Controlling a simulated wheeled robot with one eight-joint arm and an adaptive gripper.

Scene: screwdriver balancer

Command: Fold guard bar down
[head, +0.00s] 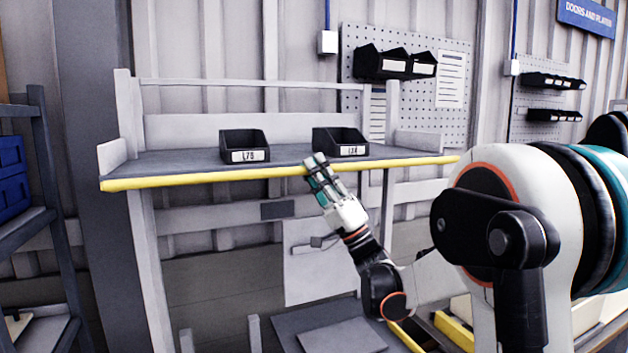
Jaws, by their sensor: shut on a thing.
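The yellow guard bar (200,180) runs along the whole front edge of a grey shelf (185,160) in the head view. It sits level with the shelf's front edge. My gripper (316,162) reaches up from the lower right, and its fingers are shut on the bar right of its middle. The fingers hide a short stretch of the bar, so the exact contact is hard to see.
Two black labelled bins, a left bin (243,146) and a right bin (340,142), stand on the shelf close behind the bar. A pegboard (455,65) with black bins hangs behind. A dark rack (40,150) with blue bins stands at the left.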

